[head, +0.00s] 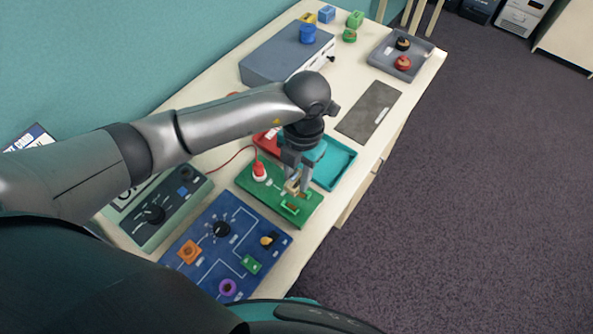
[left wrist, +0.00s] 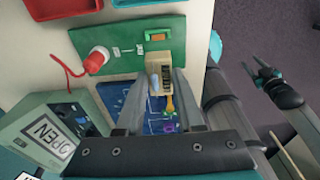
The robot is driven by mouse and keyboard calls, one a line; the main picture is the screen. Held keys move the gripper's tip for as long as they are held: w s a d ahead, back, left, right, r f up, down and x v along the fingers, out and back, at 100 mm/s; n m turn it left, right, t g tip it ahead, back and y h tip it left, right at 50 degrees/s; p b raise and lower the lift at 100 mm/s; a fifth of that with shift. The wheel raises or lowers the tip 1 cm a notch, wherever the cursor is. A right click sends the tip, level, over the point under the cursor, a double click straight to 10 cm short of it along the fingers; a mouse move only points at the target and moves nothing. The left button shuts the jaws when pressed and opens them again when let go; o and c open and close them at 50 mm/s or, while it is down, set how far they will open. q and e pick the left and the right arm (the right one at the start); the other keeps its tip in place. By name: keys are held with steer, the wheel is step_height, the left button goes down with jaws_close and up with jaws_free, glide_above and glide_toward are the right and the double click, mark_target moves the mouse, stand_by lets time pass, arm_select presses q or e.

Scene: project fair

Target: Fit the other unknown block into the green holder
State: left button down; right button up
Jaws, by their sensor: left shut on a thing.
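My left gripper (head: 298,187) is shut on a small tan block (head: 291,187), low over the green board (head: 251,193). In the left wrist view the block (left wrist: 160,72) shows dark markings between the fingertips. The green holder (head: 297,207) is on the board close beside the block. The holder (left wrist: 158,36) shows an orange-brown strip inside it in the left wrist view. The block looks apart from the holder; its exact height is hard to tell. My right gripper (left wrist: 265,75) appears at the right of the left wrist view, open and away from the board.
A red plug (head: 259,173) with a cord stands on the green board. A blue board (head: 200,248) with several parts lies nearer, beside a green meter box (head: 170,195). A teal tray (head: 341,162) and a red tray (head: 262,145) lie behind.

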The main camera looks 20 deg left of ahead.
arm_select(q)
steer(key=b, duration=0.4)
glide_above(296, 201)
step_height(296, 201, down, 5)
steer(key=shift+w+f, duration=0.15)
steer(key=shift+f+b, duration=0.55)
steer(key=shift+f, duration=0.1)
stand_by(0.7)
steer(key=shift+f+b, duration=0.5)
steer(key=shift+f, duration=0.2)
stand_by(0.8)
steer(key=shift+c, duration=2.3)
jaws_free()
steer(key=shift+o, duration=0.3)
steer(key=o, duration=0.4)
